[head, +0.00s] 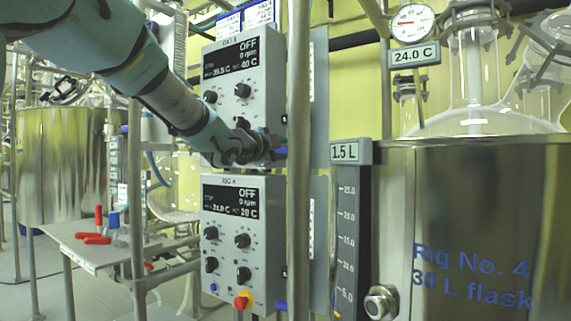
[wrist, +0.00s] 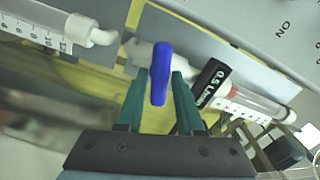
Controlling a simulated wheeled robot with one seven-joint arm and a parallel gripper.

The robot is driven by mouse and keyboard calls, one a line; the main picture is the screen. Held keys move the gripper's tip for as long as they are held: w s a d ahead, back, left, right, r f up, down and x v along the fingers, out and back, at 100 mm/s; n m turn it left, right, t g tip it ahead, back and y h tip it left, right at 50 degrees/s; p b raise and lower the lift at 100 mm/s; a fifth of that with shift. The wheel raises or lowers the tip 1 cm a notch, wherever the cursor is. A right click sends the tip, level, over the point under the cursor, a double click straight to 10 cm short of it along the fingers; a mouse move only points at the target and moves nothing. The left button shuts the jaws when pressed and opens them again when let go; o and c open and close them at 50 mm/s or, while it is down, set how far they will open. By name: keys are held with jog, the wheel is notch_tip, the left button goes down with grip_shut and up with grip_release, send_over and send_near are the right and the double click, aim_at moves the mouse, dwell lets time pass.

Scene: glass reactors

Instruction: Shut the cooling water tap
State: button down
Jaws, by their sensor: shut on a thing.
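The cooling water tap has a blue lever handle (wrist: 160,72), seen in the wrist view on a white fitting in line with a clear tube. My gripper (wrist: 160,88) has its two teal fingers on either side of this handle and is shut on it. The handle runs roughly lengthwise between the fingers. In the head view my gripper (head: 268,148) reaches in from the upper left, beside the control boxes. A bit of blue (head: 281,151) shows at its tip; the rest of the tap is hidden there.
The Rig 4 control box (head: 237,230) is below my gripper, another box (head: 240,80) above. A metal post (head: 298,200) stands close right. Red-handled valves (head: 97,238) lie on a left shelf.

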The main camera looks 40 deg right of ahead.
jog(key=shift+m+b, duration=1.35)
jog(key=shift+m, duration=0.35)
jog(key=shift+s, duration=0.1)
jog(key=c, duration=0.7)
grip_release()
jog(key=v, duration=1)
jog(key=shift+a, duration=0.35)
